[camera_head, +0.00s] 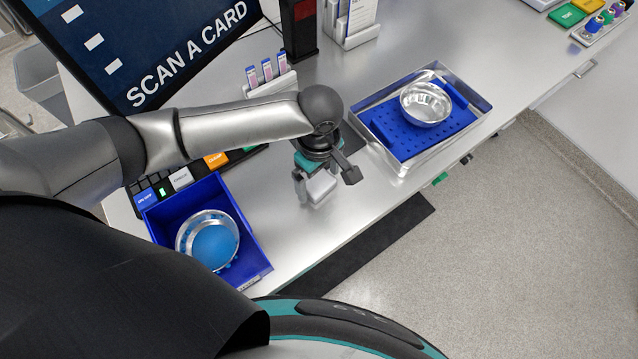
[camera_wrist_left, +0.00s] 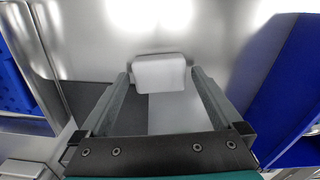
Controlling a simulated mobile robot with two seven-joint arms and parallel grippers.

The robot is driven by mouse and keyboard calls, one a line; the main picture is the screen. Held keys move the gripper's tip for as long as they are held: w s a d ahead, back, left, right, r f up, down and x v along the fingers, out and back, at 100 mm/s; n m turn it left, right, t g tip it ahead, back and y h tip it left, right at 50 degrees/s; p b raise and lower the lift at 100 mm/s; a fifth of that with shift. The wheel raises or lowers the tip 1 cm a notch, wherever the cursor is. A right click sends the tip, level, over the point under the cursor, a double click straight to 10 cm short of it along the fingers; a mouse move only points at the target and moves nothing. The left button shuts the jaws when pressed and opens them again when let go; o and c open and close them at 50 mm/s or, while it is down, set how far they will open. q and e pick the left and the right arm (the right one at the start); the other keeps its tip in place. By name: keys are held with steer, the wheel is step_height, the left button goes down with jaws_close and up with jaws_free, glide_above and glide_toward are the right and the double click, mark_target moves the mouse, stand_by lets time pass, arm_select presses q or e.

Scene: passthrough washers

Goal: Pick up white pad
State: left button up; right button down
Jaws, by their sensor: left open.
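The white pad (camera_head: 321,187) is a small pale block with rounded edges, at the bare metal counter between the blue bin and the metal tray. In the left wrist view the white pad (camera_wrist_left: 160,72) shows between the two fingertips. My left gripper (camera_head: 314,178) is open and points down over it, with its body hiding part of the pad in the head view. In the left wrist view the fingers (camera_wrist_left: 161,80) stand on either side of the pad, and I cannot tell whether they touch it. My right gripper is not in view.
A blue bin (camera_head: 262,264) with a metal bowl (camera_head: 181,238) stands left of the gripper. A metal tray (camera_head: 481,101) with a blue perforated insert and another bowl (camera_head: 427,103) lies to the right. A screen (camera_head: 150,45) and a strip holder (camera_head: 272,86) stand behind.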

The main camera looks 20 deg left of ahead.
mark_target(319, 183)
arm_select(q)
steer(key=shift+f, duration=0.55)
steer(key=c, duration=1.2)
steer(key=shift+o, duration=0.2)
steer(key=shift+r, duration=0.15)
step_height(319, 183, up, 20)
steer(key=p, duration=0.4)
steer(key=a+f+m+b, duration=0.5)
steer(key=f+m+b, duration=0.3)
steer(key=m+b, duration=0.4)
steer(key=b, duration=0.4)
steer(key=shift+s+a+f+b, duration=0.15)
steer(key=shift+f+b, duration=0.2)
